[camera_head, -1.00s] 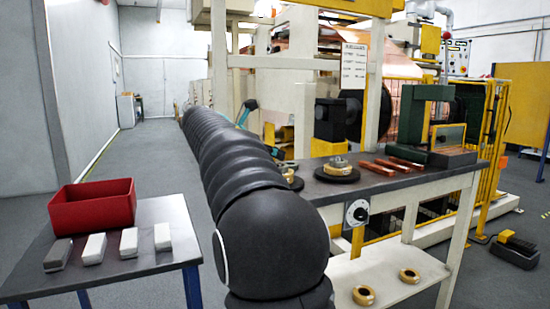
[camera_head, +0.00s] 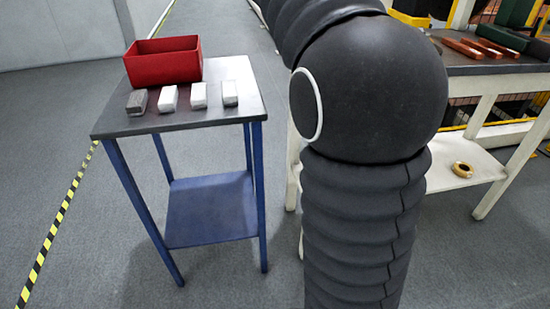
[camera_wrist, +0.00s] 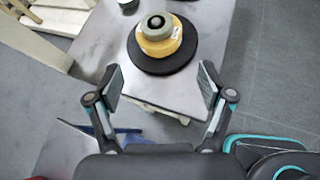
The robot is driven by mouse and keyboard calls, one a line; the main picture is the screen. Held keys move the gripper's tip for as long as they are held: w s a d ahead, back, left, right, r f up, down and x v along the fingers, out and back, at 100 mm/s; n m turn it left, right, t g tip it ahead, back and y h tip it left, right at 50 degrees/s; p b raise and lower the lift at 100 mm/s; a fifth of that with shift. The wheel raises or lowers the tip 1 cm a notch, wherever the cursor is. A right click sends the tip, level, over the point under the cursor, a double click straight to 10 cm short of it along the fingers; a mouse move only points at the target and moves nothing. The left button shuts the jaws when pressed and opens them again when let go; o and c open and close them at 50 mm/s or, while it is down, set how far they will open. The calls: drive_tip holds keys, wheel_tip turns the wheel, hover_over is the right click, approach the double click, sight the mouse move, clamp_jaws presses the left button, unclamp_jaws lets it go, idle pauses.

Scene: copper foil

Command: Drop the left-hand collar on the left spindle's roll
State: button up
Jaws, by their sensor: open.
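In the wrist view a tan roll (camera_wrist: 160,43) lies on a round black base (camera_wrist: 165,65) near the corner of the grey bench top. A light grey ring, seemingly a collar (camera_wrist: 155,27), sits at the middle of the roll around a dark centre. It looks seated on the roll; any small gap cannot be judged. My gripper (camera_wrist: 161,86) is open and empty, its two fingers apart on the near side of the roll. In the head view my arm hides this roll and the gripper.
A blue-legged table (camera_head: 118,122) holds a red bin (camera_head: 162,62) and several small blocks (camera_head: 168,98). Copper bars (camera_head: 463,48) lie on the bench at right. Floor shows between table and bench.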

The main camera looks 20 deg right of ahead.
drive_tip(key=s+a+f+m+t+y, duration=0.1)
drive_tip(key=s+a+f+m+y, duration=0.5)
drive_tip(key=s+a+f+m, duration=0.3)
drive_tip(key=s+a+f+m+t+y, duration=0.2)
drive_tip(key=s+a+f+m+y, duration=0.3)
drive_tip(key=s+a+f+m, duration=0.4)
drive_tip(key=s+a+f, duration=0.5)
drive_tip(key=s+f, duration=0.4)
drive_tip(key=shift+m+y, duration=0.4)
drive_tip(key=shift+a+f, duration=0.1)
